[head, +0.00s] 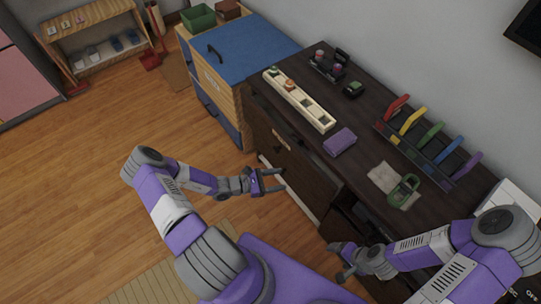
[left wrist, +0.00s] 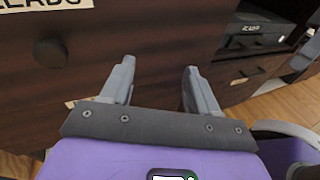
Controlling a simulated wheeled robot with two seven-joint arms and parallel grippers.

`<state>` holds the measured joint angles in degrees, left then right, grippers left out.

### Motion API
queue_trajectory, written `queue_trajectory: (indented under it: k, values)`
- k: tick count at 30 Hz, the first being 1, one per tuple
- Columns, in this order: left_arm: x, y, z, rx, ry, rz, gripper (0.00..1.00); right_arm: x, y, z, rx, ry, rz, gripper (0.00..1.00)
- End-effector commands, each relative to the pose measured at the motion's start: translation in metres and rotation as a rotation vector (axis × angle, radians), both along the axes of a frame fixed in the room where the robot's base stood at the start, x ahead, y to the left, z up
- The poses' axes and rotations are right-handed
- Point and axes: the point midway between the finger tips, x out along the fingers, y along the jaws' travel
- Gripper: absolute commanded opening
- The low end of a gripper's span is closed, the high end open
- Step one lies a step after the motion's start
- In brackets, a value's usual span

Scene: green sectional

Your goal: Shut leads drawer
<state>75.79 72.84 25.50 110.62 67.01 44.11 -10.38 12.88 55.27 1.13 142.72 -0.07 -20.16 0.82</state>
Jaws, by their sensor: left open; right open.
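The dark brown leads drawer front (left wrist: 150,35) fills much of the left wrist view. It has a round dark knob (left wrist: 51,53) and a partly cut-off white label (left wrist: 45,4). In the head view the dark cabinet front (head: 300,162) runs below the top's edge, with a pale label on it. My right gripper (head: 340,262) is open near the cabinet's lower right part.
The dark cabinet top (head: 345,105) carries a pale power strip (head: 300,100), a purple box (head: 340,141), a rack of coloured tools (head: 425,140) and a green padlock-like item (head: 404,191). A blue-topped cabinet (head: 245,48) stands beside it. Wooden floor (head: 80,170) is clear at left.

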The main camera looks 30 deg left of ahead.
Motion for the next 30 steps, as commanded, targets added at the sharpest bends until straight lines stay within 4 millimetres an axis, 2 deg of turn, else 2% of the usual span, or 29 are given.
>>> queue_trajectory:
  k: [1,3,6,8,11,21,25,30]
  values:
    - [0.007,0.03,-0.002,-0.043,-0.021,0.116,0.6,0.0,0.0,-0.005,0.0,0.0,0.0,0.78]
    - [0.013,0.063,0.0,-0.088,-0.051,0.24,0.6,0.0,0.0,-0.007,0.0,0.0,0.0,0.78]
    - [0.016,0.094,0.003,-0.125,-0.082,0.351,0.6,0.0,0.0,-0.008,0.0,0.0,0.0,0.78]
    - [0.017,0.102,0.003,-0.134,-0.091,0.384,0.6,0.0,0.0,-0.009,0.0,-0.001,0.0,0.78]
    - [0.026,0.104,0.004,-0.14,-0.099,0.401,0.6,0.0,0.0,-0.012,0.0,-0.001,0.0,0.78]
    - [0.073,0.083,0.003,-0.138,-0.096,0.397,0.6,0.0,0.0,-0.027,0.0,-0.001,0.0,0.78]
    - [0.083,0.079,0.003,-0.138,-0.095,0.397,0.6,0.0,0.0,-0.029,0.0,-0.001,0.0,0.78]
    - [0.086,0.078,0.004,-0.137,-0.094,0.397,0.6,0.0,0.0,-0.029,0.0,0.0,0.0,0.78]
